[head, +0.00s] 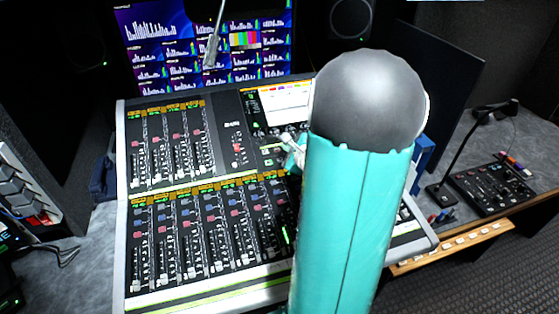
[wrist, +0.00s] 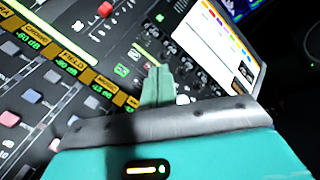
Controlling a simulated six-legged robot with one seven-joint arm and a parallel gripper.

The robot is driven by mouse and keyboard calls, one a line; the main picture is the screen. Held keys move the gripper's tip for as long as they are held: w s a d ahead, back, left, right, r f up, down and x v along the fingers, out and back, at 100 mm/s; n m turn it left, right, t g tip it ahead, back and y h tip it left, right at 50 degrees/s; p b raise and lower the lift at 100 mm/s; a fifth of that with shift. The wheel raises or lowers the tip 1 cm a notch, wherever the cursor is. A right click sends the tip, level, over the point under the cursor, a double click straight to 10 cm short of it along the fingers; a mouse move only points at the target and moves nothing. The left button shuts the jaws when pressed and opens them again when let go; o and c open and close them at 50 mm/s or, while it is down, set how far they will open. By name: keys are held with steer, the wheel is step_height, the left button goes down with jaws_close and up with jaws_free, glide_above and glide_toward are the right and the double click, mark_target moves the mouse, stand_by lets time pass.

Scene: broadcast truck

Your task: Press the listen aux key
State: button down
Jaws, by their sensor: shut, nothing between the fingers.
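The mixing console (head: 222,120) fills the middle of the head view, with rows of faders, coloured keys and lit labels. No key can be read as listen aux at this size. My gripper (head: 292,152) shows only in part at the console's centre, behind my teal arm. In the wrist view my gripper (wrist: 158,82) is shut and empty, its teal tip over the black panel. A lit green key (wrist: 122,71) is left of the tip, and small round controls (wrist: 178,60) are to its right. Whether the tip touches the panel cannot be told.
A screen (head: 284,100) is set in the console's upper right. A thin microphone (head: 213,45) hangs before the monitor wall (head: 160,50). A gooseneck panel (head: 490,187) stands on the right desk. My arm hides the console's right part.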

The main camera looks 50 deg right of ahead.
steer(key=shift+w+d+f, duration=0.2)
steer(key=shift+w+f, duration=0.25)
steer(key=shift+f, duration=0.7)
steer(key=shift+w+d+f, duration=0.2)
steer(key=shift+w+f, duration=0.3)
steer(key=shift+f, duration=0.7)
steer(key=shift+w+d+f, duration=0.2)
steer(key=shift+w+f, duration=0.25)
steer(key=shift+f, duration=0.7)
steer(key=shift+w+d+f, duration=0.1)
steer(key=shift+w+f, duration=0.05)
steer(key=shift+f, duration=0.2)
steer(key=shift+w+f, duration=0.15)
steer(key=shift+f, duration=0.25)
steer(key=shift+r, duration=0.15)
steer(key=shift+s+r, duration=0.3)
steer(key=shift+r, duration=0.3)
steer(key=shift+s+a+r, duration=0.2)
steer(key=shift+s+r, duration=0.1)
steer(key=shift+r, duration=0.45)
steer(key=shift+s+a+r, duration=0.2)
steer(key=shift+s+r, duration=0.05)
steer(key=shift+r, duration=0.55)
steer(key=shift+s+a+r, duration=0.2)
steer(key=shift+s+r, duration=0.1)
steer(key=shift+r, duration=0.45)
